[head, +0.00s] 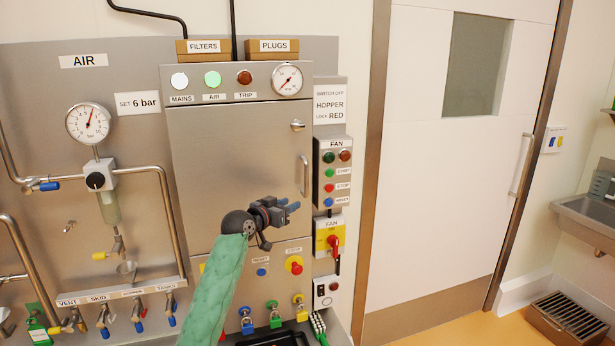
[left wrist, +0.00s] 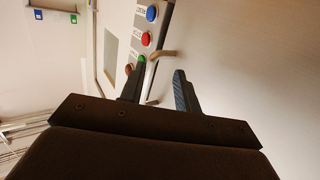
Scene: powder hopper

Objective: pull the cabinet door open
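The grey steel cabinet door (head: 232,165) appears closed in the head view. Its upright bar handle (head: 304,175) is on the door's right side. A round lock (head: 297,125) sits above it. My left gripper (head: 292,206) is in front of the door, just below and left of the handle in the picture. In the left wrist view its two fingers (left wrist: 158,88) stand apart with nothing held. A metal bar, seemingly the handle (left wrist: 166,53), shows ahead between and beyond the fingertips; I cannot tell any contact. My right gripper is not in view.
The fan button box (head: 337,172) and a red-yellow switch (head: 329,238) are right of the door. Air pipes and a gauge (head: 89,123) are at left. Coloured padlocks (head: 275,314) are below. A white room door (head: 440,150) stands farther right.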

